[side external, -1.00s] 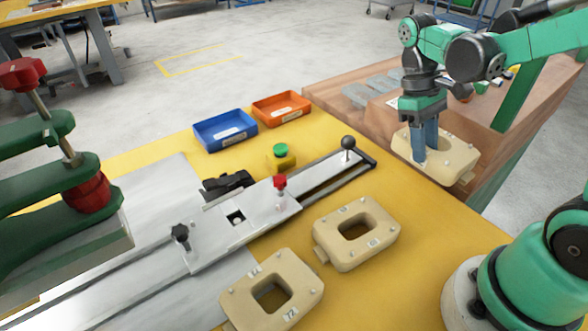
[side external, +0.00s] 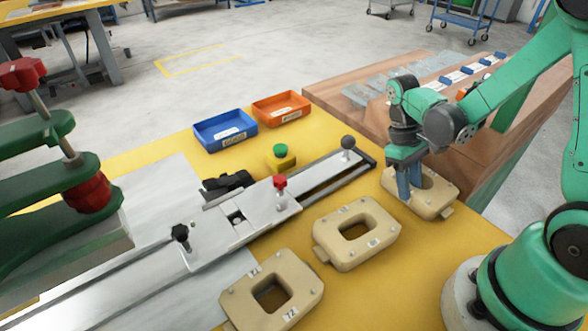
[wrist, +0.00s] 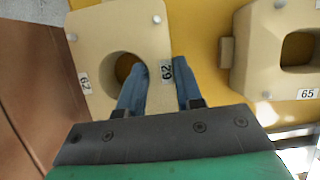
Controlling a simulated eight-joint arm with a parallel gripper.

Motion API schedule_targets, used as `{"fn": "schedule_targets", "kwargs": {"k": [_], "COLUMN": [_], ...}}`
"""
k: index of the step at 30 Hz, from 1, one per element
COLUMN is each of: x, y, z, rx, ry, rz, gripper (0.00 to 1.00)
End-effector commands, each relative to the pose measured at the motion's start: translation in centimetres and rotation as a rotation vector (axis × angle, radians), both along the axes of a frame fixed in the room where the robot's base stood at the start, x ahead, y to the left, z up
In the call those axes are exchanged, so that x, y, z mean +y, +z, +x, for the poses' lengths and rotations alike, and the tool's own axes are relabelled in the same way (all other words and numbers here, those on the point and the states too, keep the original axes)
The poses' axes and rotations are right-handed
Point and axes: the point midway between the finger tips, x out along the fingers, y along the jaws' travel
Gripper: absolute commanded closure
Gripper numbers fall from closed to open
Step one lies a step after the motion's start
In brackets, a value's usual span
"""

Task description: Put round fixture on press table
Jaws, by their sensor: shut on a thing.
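The round fixture (side external: 434,192), a beige block with a round hole and tags reading 62, is at the right edge of the yellow press table (side external: 330,285). My gripper (side external: 410,192) is shut on its near-left wall. In the wrist view the fixture (wrist: 110,45) shows one blue finger in the round hole and the other outside the wall; the gripper (wrist: 160,90) grips between them. The fixture looks level, at or just above the tabletop; I cannot tell whether it touches.
A beige fixture with an oblong hole (side external: 382,223) lies just left of the held one, with a narrow gap. Another beige fixture (side external: 300,279) lies nearer the camera. A metal slide (side external: 240,243) with a black knob (side external: 348,142) runs behind them. A wooden bench (side external: 370,117) adjoins at right.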

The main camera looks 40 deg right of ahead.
Motion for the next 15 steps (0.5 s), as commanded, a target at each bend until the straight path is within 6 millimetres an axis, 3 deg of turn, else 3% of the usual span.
{"fn": "schedule_targets", "kwargs": {"k": [4,5,8,15], "x": [0.0,0.0,0.0,0.0], "y": [-0.24,-0.25,-0.22,-0.21], "z": [0.01,0.02,0.01,0.01], "rx": [0.0,0.0,0.0,0.0], "ry": [0.0,0.0,0.0,0.0], "rz": [0.0,0.0,0.0,0.0], "gripper": [1.0,0.64,0.38,0.38]}}
